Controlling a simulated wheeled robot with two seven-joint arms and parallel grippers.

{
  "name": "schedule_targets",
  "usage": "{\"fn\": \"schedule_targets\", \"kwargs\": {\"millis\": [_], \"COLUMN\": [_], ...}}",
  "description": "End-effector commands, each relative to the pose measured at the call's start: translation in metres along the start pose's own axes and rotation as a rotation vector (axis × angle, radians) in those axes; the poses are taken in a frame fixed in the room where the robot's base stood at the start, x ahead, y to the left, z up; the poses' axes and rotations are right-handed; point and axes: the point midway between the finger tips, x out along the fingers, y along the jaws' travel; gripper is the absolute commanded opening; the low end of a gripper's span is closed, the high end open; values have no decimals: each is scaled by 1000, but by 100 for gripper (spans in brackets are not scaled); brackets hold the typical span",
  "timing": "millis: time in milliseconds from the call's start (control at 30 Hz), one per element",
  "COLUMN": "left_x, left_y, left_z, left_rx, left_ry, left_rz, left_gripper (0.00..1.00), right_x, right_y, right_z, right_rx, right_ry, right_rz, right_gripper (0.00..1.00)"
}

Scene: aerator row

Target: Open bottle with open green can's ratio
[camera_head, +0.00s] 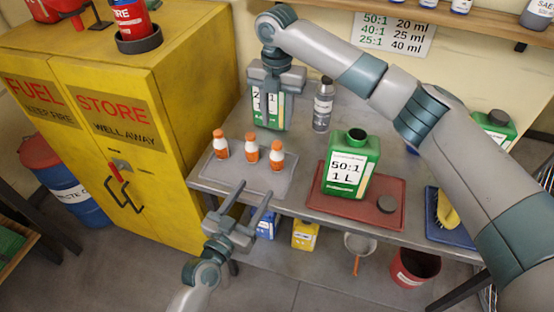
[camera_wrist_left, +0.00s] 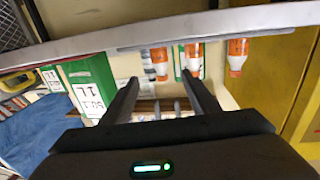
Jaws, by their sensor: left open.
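An open green can (camera_head: 346,164) labelled "50:1 1 L" stands upright on a red tray (camera_head: 394,210). My left gripper (camera_head: 258,185) is open and empty at the mat's front edge. The left wrist view shows the bottles (camera_wrist_left: 237,57) upside down beyond its fingers (camera_wrist_left: 160,78). My right gripper (camera_head: 268,88) is at another green can (camera_head: 274,118); its finger gap is unclear.
A wall sign (camera_head: 393,32) reads 50:1 20 ml, 40:1 25 ml, 25:1 40 ml. A grey bottle (camera_head: 323,105) stands behind the open can. A yellow cabinet (camera_head: 160,130) stands left of the bench. A blue tray (camera_head: 440,232) lies at the right. My right arm crosses above the bench.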

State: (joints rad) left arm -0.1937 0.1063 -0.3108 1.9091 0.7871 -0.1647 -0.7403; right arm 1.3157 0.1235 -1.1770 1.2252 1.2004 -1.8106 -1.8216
Motion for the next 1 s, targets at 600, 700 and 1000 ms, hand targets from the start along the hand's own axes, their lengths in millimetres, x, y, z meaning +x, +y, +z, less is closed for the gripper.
{"fn": "schedule_targets", "kwargs": {"millis": [600, 700, 1000], "left_x": [100, 116, 148], "left_y": [0, 0, 0], "left_z": [-1, -1, -1], "left_rx": [-3, -1, -1], "left_ry": [2, 2, 1], "left_rz": [0, 0, 1], "left_gripper": [55, 55, 55], "right_x": [0, 0, 0], "right_y": [0, 0, 0], "right_z": [0, 0, 0], "right_rx": [0, 0, 0], "right_ry": [0, 0, 0], "right_rz": [0, 0, 0], "right_gripper": [38, 38, 38]}}
